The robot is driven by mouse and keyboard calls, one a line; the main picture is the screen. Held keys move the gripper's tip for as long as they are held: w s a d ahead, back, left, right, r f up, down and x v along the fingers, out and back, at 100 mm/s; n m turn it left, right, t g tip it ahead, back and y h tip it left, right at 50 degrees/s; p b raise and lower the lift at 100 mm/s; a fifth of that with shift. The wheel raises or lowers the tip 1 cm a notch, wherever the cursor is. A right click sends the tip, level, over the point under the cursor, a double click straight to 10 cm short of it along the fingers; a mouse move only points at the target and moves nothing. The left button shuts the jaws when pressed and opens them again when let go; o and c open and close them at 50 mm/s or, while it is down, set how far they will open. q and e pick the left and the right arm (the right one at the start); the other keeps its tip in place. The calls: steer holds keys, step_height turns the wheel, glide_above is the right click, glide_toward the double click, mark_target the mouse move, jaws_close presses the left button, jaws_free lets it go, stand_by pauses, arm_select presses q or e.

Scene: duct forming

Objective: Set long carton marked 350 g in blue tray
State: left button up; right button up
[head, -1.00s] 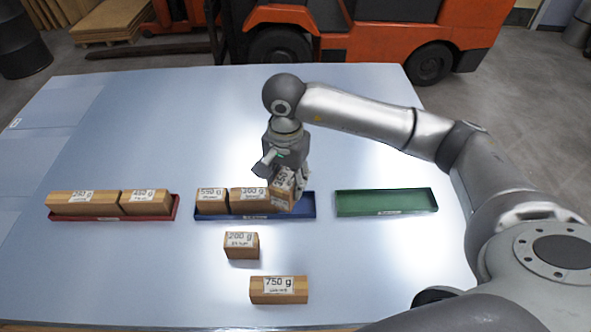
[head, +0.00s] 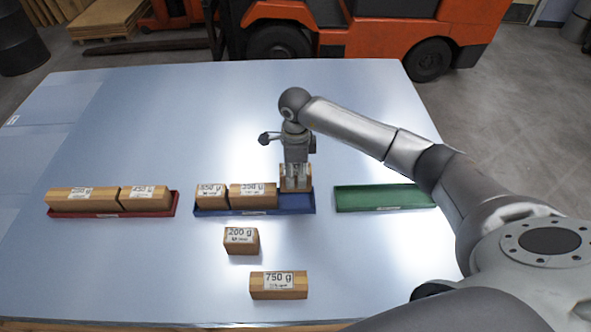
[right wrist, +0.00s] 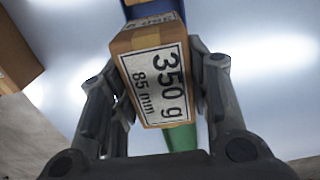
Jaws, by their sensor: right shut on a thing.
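The carton marked 350 g, 85 mm (right wrist: 155,78) is between the fingers of my right gripper (head: 296,178). The gripper is shut on it. In the head view it is at the right end of the blue tray (head: 299,206), partly hidden by the fingers. It looks roughly upright; I cannot tell whether it touches the tray floor. Two other cartons stand in the blue tray, a shorter one (head: 211,197) at the left and a longer one (head: 252,197) in the middle. The tray's right end is bare. My left gripper is not in view.
A red tray (head: 110,213) with two cartons is at the left. An empty green tray (head: 385,198) is at the right. A 200 g carton (head: 241,242) and a 750 g carton (head: 279,286) lie in front on the table. The back of the table is clear.

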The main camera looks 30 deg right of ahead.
step_height(320, 180, down, 8)
steer(key=b, duration=0.5)
steer(key=shift+r, duration=0.1)
steer(key=o, duration=1.4)
